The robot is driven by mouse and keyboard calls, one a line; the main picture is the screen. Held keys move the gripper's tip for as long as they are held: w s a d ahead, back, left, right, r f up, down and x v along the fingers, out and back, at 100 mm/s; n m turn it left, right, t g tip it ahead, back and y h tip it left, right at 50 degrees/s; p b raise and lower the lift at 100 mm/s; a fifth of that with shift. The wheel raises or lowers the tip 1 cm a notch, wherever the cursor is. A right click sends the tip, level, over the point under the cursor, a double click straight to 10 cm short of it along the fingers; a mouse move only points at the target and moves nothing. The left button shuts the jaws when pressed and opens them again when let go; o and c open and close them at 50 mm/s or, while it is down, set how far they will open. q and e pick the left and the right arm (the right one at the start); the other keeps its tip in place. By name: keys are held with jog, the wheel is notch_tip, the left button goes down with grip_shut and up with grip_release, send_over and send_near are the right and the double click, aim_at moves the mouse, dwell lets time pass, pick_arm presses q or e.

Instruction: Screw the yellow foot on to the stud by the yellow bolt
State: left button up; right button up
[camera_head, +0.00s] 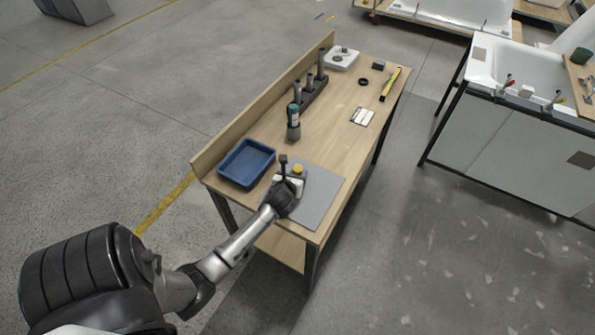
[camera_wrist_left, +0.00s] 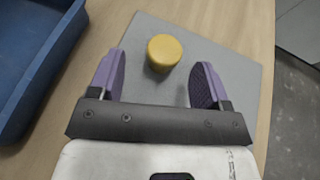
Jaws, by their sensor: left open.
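The yellow foot (camera_head: 298,168) is a short round yellow piece at the far part of the grey mat (camera_head: 322,190) on the wooden workbench. In the left wrist view the yellow foot (camera_wrist_left: 164,52) stands on the mat between my two purple fingertips, with gaps on both sides. My left gripper (camera_head: 291,181) is open and low over the mat, close to the foot, holding nothing. My right gripper does not show. I cannot make out the stud or the yellow bolt.
A blue tray (camera_head: 247,165) lies left of the mat. A dark rack (camera_head: 313,95) with upright tools and a green-topped bottle (camera_head: 293,121) stand further along the bench. A white bathtub shell (camera_head: 511,68) on a frame stands at the right, across open floor.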

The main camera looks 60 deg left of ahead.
aim_at(297, 170)
pick_arm(q)
jog(key=x, duration=0.3)
jog(key=shift+w+b, duration=0.4)
jog(key=shift+w, duration=0.05)
jog(key=shift+w+a+f, duration=0.1)
jog(key=shift+w+a, duration=0.1)
jog(key=shift+c, duration=0.3)
jog(key=c, duration=1)
jog(key=shift+o, duration=0.2)
